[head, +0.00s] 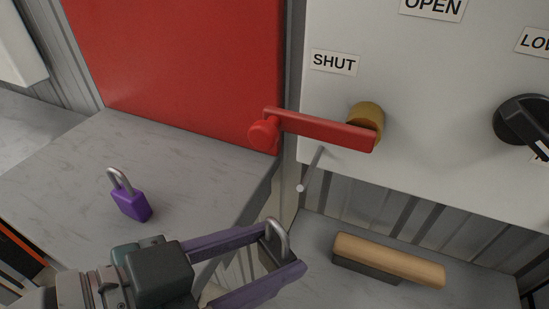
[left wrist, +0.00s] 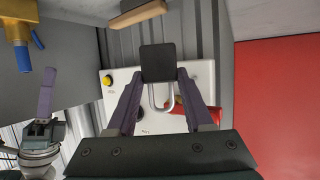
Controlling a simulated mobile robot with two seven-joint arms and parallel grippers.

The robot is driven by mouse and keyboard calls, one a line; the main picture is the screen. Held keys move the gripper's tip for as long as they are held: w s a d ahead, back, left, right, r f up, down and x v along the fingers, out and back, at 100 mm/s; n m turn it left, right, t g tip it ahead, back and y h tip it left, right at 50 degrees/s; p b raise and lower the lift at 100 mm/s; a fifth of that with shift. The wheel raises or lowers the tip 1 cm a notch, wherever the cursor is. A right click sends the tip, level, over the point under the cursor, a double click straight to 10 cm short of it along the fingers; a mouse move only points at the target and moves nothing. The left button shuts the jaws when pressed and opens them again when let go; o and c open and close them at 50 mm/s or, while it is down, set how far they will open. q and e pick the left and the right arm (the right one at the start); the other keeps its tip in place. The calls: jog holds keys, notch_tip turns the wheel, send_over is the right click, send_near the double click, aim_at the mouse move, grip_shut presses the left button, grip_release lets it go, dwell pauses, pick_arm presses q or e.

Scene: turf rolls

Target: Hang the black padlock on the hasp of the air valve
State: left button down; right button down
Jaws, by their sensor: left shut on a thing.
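The black padlock (left wrist: 158,63) is held between the purple fingers of my left gripper (head: 285,250), its steel shackle pointing up in the head view. The gripper is shut on the padlock's body, below and left of the valve and apart from it. The air valve has a red lever (head: 325,132) on a brass stem (head: 367,118), lying towards the SHUT label. A thin grey rod (head: 312,168) with a pale rounded tip sticks out below the lever; I cannot tell whether it is the hasp. My right gripper (left wrist: 45,95) shows at the left wrist view's left edge, its opening unclear.
A purple padlock (head: 132,204) stands on the grey bench at left. A wooden-handled brush-like block (head: 388,260) lies below the white panel (head: 430,120). A black knob (head: 525,122) is at right. A red board (head: 180,65) stands behind the bench.

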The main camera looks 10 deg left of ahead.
pick_arm(q)
jog(key=w+d+f+b, duration=0.1)
jog(key=w+d+b, duration=0.2)
jog(key=w, duration=0.6)
jog(key=shift+f+b, duration=0.25)
jog(key=shift+b, duration=0.95)
jog(key=shift+c, duration=1)
grip_release()
